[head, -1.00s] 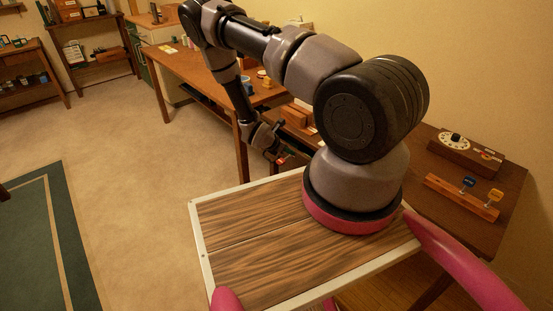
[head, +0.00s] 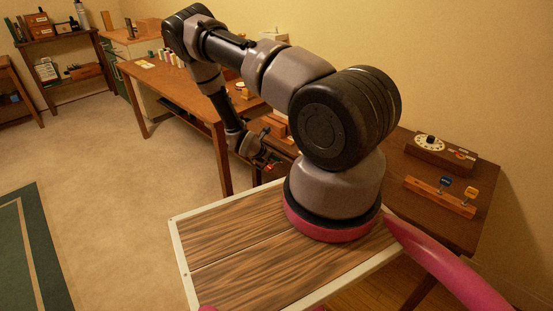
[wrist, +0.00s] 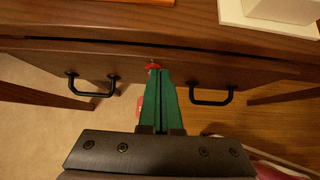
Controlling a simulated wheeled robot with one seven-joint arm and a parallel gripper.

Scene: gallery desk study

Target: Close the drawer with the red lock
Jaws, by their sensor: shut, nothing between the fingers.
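In the wrist view, a brown wooden drawer front (wrist: 62,62) runs across below the desk top (wrist: 110,24). It has two black bar handles, a left one (wrist: 90,93) and a right one (wrist: 212,101). The red lock (wrist: 152,66) sits between them near the top edge. A dark gap shows between drawer front and desk top; how far the drawer stands out is hard to tell. My gripper (wrist: 160,73) is shut and empty, its green fingertips at the lock and partly covering it. Contact cannot be told. In the head view my gripper (head: 271,165) is small, beside the desk.
A pale block (wrist: 268,14) stands on the desk top at right. Open carpet (head: 110,160) lies to the left.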

